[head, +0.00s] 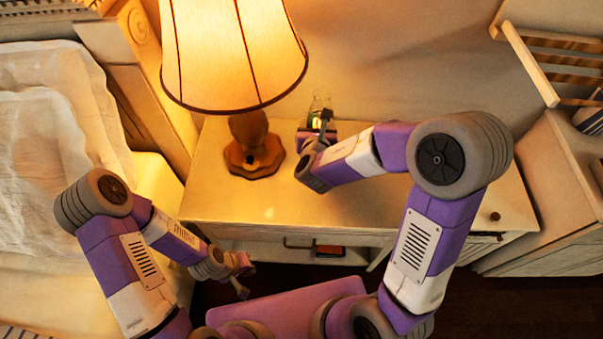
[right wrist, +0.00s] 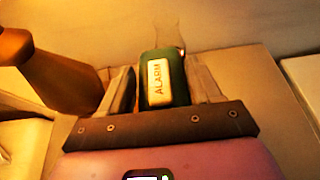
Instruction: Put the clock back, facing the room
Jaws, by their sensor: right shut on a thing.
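The clock, a small dark green box with a pale label reading "ALARM" (right wrist: 160,82), is between the fingers of my right gripper (right wrist: 163,92) in the right wrist view. The label side is turned toward the wrist camera; its dial is not seen. In the head view my right gripper (head: 322,127) is over the back of the nightstand (head: 290,207), right of the lamp, and my own arm hides most of the clock. I cannot tell whether the clock touches the top. My left gripper (head: 242,276) is empty, fingers apart, low in front of the nightstand.
The lit lamp (head: 235,55) stands on a wooden base (head: 254,155) close left of the right gripper. A clear glass (head: 319,104) is just behind the gripper. The bed (head: 60,150) is at left, a shelf unit (head: 565,190) at right. The nightstand's front is clear.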

